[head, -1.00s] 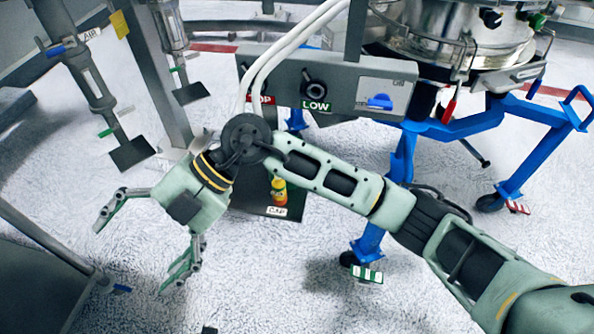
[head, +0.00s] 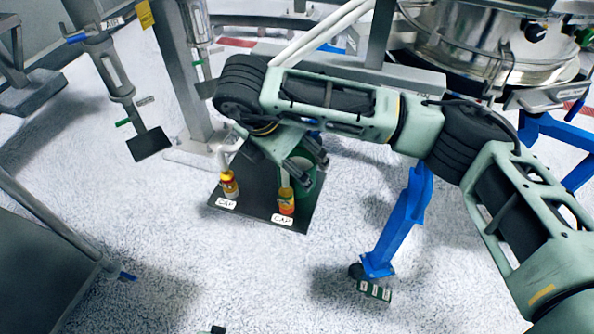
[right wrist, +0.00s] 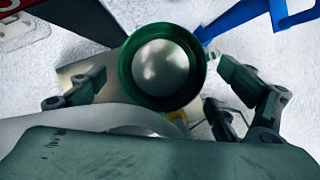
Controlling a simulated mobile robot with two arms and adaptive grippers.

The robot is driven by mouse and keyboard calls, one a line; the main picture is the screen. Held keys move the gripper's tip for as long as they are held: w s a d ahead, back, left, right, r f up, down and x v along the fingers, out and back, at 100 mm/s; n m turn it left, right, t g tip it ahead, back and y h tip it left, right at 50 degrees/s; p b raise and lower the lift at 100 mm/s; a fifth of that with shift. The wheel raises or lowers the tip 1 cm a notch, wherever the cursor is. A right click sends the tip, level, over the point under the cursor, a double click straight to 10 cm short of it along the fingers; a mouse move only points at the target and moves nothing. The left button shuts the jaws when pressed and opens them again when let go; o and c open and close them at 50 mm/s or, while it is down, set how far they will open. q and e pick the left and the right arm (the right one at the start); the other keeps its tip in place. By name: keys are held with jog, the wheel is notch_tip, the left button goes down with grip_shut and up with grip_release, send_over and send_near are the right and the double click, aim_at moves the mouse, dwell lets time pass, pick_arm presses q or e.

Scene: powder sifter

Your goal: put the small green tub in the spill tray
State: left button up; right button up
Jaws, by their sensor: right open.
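The small green tub (head: 308,182) stands on a dark flat tray (head: 254,197) on the floor, partly hidden behind my right gripper. The right wrist view looks down on the tub (right wrist: 163,67), showing its round green rim and a pale grey inside. My right gripper (head: 297,168) is open above the tub. Its fingers (right wrist: 165,88) show on either side of the tub, with gaps and no visible contact. I cannot tell whether the dark tray is the spill tray. My left gripper is out of view.
Two small yellow-and-red bottles, one (head: 229,184) and another (head: 286,201), stand by CAP labels on the tray's front edge. A grey post (head: 178,70) rises behind. A blue frame leg (head: 404,217) stands to the right.

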aim_at(304, 159)
jog(key=x, duration=0.5)
jog(key=shift+s+r, duration=0.1)
jog(key=shift+c, duration=0.3)
jog(key=c, duration=1.6)
jog(key=shift+o, duration=0.2)
jog(key=shift+r, duration=0.1)
